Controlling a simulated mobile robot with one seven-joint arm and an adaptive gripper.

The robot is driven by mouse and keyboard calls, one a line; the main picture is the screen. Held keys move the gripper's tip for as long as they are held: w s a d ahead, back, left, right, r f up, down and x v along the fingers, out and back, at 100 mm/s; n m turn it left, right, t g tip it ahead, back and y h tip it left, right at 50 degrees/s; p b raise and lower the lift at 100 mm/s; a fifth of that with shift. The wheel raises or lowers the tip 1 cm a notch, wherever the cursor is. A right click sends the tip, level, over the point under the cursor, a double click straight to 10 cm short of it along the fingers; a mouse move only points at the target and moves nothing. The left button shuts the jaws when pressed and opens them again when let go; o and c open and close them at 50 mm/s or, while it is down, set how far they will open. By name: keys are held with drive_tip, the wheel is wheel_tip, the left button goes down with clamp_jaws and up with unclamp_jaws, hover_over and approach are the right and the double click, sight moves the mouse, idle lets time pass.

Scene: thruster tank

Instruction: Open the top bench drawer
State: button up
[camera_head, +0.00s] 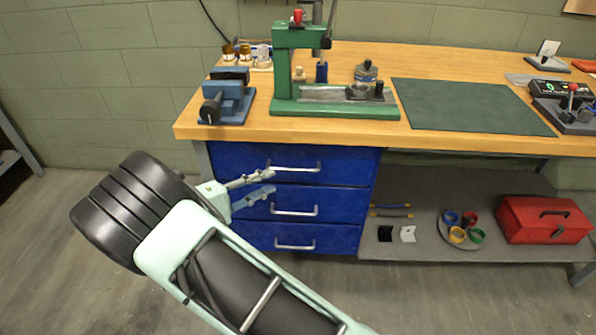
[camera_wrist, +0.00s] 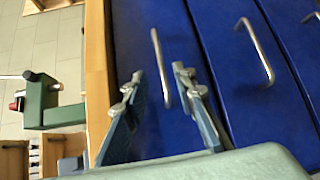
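The bench has a stack of three blue drawers. The top drawer (camera_head: 345,165) is shut, and its silver bar handle (camera_head: 297,169) runs level across its front. In the wrist view the same handle (camera_wrist: 160,65) appears upright on the top drawer's blue front (camera_wrist: 135,40), between the lines of my two fingers. My gripper (camera_head: 271,181) is in front of the drawers, with its fingertips near the left end of the top handle. In the wrist view my gripper (camera_wrist: 157,82) is open and empty, its fingers apart on either side of the handle. I cannot tell how far the handle is from the fingertips.
The wooden bench top (camera_head: 350,60) overhangs just above the top drawer. The second handle (camera_head: 294,211) and third handle (camera_head: 295,245) lie below. A green press (camera_head: 295,70) and blue vise (camera_head: 227,100) stand on top. The floor left of the drawers is clear.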

sight(292, 171)
drive_tip(key=b+x, duration=0.1)
drive_tip(key=x, duration=0.9)
drive_tip(key=shift+w+d, duration=0.1)
drive_tip(key=shift+c, duration=0.2)
clamp_jaws()
